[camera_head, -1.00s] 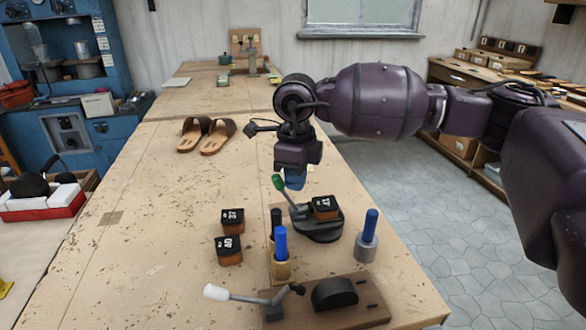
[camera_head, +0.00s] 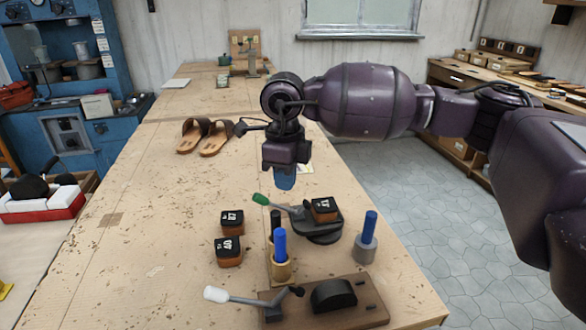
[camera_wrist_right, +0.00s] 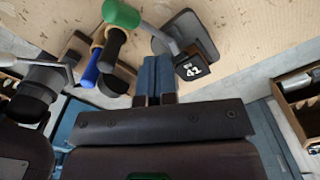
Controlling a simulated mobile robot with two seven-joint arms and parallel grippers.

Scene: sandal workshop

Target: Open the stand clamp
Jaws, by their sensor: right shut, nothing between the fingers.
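The stand (camera_head: 326,238) is a dark plate on a round base, right of the table's middle. A lever with a green-knobbed handle (camera_head: 260,199) reaches left from it and lies low, tilted slightly up toward the knob. A dark-topped, numbered brown block (camera_head: 324,211) sits on the stand beside the lever. My right gripper (camera_head: 285,182) points down above and behind the lever, apart from it, with blue fingers shut and empty. In the right wrist view the fingers (camera_wrist_right: 157,75) are together, with the green knob (camera_wrist_right: 121,13) and numbered block (camera_wrist_right: 191,68) beyond them. My left gripper is not in view.
Two blue-handled tools stand in a brass holder (camera_head: 281,271) and a grey holder (camera_head: 365,250). A white-handled lever (camera_head: 216,294) is on a wooden board in front. Two numbered blocks (camera_head: 230,250) lie left. Sandals (camera_head: 205,137) lie farther back. The table's left-middle is clear.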

